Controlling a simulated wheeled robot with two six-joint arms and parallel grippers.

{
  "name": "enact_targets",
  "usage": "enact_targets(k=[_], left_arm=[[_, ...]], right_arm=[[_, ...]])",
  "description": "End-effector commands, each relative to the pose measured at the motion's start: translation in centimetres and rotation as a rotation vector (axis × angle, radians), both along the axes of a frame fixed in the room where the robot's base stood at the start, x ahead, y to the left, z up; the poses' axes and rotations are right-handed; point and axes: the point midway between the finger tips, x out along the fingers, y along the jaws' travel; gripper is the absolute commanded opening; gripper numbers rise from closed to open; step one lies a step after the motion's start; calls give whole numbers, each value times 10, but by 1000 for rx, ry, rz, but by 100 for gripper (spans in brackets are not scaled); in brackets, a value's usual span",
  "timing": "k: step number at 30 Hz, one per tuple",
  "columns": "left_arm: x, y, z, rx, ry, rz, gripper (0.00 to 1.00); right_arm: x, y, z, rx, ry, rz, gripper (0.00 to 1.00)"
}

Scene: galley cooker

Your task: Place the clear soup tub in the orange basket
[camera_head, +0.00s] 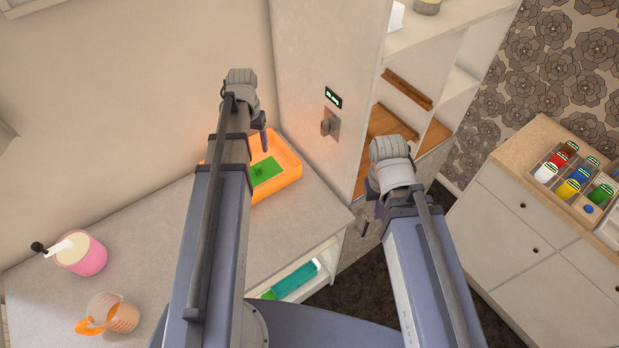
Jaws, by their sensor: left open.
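The orange basket (288,163) stands at the back of the pale counter, beside the tall cabinet. A green patch (266,171) shows inside it. My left gripper (264,132) is open; it is mostly hidden behind my wrist and is over the basket's left part. I see nothing between its fingers. I cannot pick out a clear soup tub for certain. A clear jug (124,316) with an orange handle stands at the counter's front left, away from both grippers. My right gripper (372,196) is off the counter to the right, by the cabinet, with its fingers largely hidden.
A pink pot (84,256) with a white-handled tool stands at the counter's left. Teal and green items (292,282) lie on a shelf below the counter. A drawer unit (535,225) with colourful bottles stands on the right. The middle left counter is clear.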

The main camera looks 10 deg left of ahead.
Motion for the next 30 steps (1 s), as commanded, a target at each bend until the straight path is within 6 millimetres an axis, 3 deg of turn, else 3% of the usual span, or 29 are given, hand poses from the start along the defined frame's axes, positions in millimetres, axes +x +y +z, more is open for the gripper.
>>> enact_targets(k=[9,15,21,30], left_arm=[[-48,-141,0,36,28,-180,61],[-93,-212,1,67,39,-290,61],[-127,-249,1,89,43,-361,61],[-138,-262,2,98,43,-384,61]], right_arm=[[0,0,0,0,0,0,0],[0,0,0,0,0,0,0],[0,0,0,0,0,0,0],[0,0,0,0,0,0,0]])
